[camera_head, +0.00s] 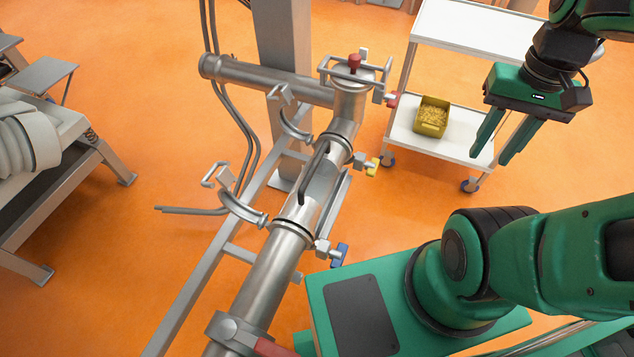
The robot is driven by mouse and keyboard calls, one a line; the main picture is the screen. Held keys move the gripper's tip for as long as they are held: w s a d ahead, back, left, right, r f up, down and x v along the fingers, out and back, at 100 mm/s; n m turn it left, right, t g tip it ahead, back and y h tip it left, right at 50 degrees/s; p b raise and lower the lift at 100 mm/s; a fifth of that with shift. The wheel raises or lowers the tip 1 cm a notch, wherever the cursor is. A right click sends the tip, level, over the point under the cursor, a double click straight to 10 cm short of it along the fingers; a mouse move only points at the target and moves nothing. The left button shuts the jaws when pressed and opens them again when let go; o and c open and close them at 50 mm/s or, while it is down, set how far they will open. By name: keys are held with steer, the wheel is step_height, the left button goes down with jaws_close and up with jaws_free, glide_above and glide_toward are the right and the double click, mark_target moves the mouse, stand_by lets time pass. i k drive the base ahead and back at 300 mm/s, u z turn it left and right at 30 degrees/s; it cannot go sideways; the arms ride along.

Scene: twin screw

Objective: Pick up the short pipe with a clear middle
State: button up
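The short pipe with a clear middle (322,180) lies in the slanting steel pipe line, between its upper and lower sections. A dark curved handle (312,172) runs along its side. Two hinged clamps, the upper one (292,120) and the lower one (240,207), stand swung open to the left at its two ends. My gripper (490,157) is at the upper right, fingers apart and pointing down, with nothing between them. It is well to the right of the short pipe and not touching it.
A white two-shelf trolley (470,27) stands behind my gripper, with a yellow bin (431,117) of small pieces on its lower shelf. A grey bench (70,190) is at left.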

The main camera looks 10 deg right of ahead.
mark_target(303, 209)
steer(key=k, duration=2.1)
steer(key=u, duration=0.55)
steer(key=i, duration=1.5)
